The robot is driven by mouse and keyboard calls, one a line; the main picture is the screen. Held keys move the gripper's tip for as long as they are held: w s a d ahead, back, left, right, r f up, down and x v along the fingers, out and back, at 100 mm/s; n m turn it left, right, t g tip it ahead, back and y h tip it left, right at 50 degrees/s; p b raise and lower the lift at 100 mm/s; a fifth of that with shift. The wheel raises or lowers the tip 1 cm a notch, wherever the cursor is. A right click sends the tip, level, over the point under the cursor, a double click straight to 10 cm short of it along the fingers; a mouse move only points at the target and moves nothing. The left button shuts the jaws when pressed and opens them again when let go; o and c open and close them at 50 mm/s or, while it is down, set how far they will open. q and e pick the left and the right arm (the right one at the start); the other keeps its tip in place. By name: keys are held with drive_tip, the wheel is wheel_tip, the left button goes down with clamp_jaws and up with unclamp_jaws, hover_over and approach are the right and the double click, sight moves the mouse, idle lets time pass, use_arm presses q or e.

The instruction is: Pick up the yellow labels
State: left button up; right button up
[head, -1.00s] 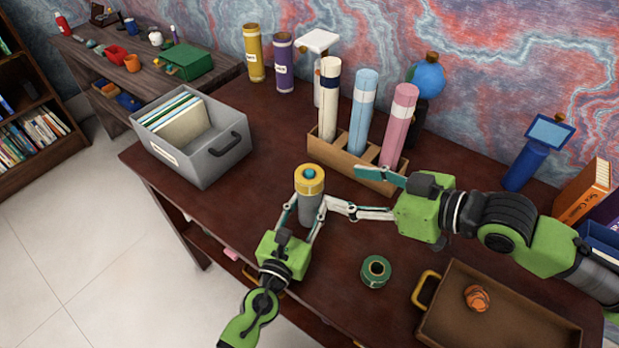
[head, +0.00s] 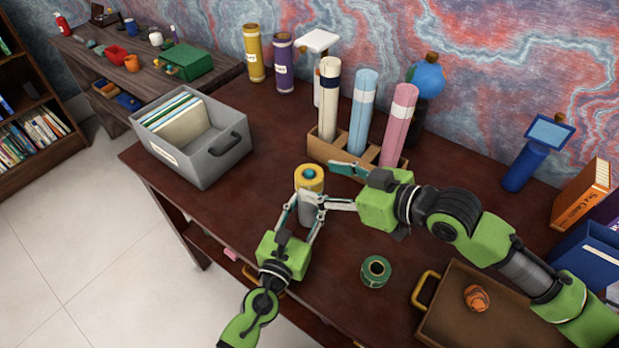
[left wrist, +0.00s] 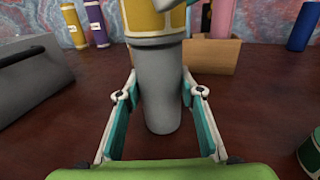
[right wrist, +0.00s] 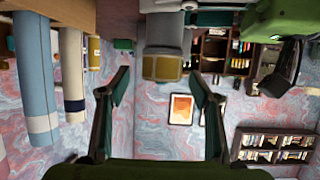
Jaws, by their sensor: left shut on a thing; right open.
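The yellow labels (head: 310,183) are a roll seated around the top of a grey upright cylinder (left wrist: 157,95), with a teal core end showing in the head view. My left gripper (head: 304,209) is shut on the grey cylinder below the roll; its fingers flank it in the left wrist view (left wrist: 160,92). My right gripper (head: 329,184) is open just right of the roll. In the right wrist view the roll (right wrist: 162,67) shows between and beyond the spread fingers (right wrist: 160,76). I cannot tell whether they touch it.
A wooden rack (head: 325,148) with tall tubes stands close behind the grippers. A grey file bin (head: 203,160) is at the left. A green roll (head: 376,270) and a brown tray (head: 440,325) lie in front on the right. Bare desk lies between bin and cylinder.

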sight(319, 180)
drive_tip(key=x, duration=0.4)
drive_tip(key=shift+a, duration=0.25)
drive_tip(key=c, duration=1.2)
drive_tip(key=shift+r, duration=0.1)
wheel_tip(319, 180, up, 10)
drive_tip(key=shift+f, duration=0.1)
